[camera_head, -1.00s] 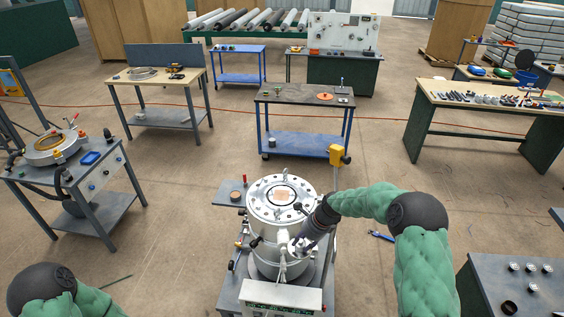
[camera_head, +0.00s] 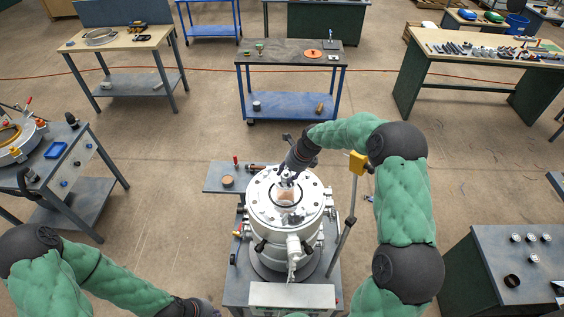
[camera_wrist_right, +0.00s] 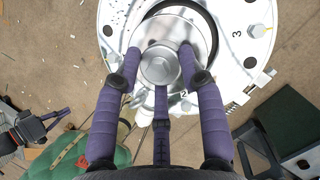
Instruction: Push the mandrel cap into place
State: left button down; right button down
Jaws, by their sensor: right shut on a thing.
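The silver mandrel cap (camera_wrist_right: 160,64), a metal cylinder with a round knob, is between the purple fingers of my right gripper in the right wrist view. The right gripper (camera_head: 287,180) is shut on it above the centre of the extruder head (camera_head: 262,208), reaching in from above. A dark ring edge shows around the cap; whether the cap is fully seated cannot be told. The fingers hide part of the cap in the head view. My left gripper (camera_wrist_right: 52,126) is apart from the extruder at the lower left; its fingers are small and unclear.
A yellow box on a post (camera_head: 357,162) stands close to my right arm. A blue cart (camera_head: 290,105) is behind, with open floor between.

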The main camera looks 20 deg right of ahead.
jog(key=shift+r, duration=0.1)
dwell(0.4)
jog(key=shift+f+b, duration=1.5)
jog(key=shift+f, duration=1.4)
jog(key=shift+f+b, duration=0.45)
jog(key=shift+f, duration=0.55)
jog(key=c, duration=0.7)
grip_release()
jog(key=shift+o, duration=0.2)
jog(key=shift+s, duration=0.1)
jog(key=v, duration=1.2)
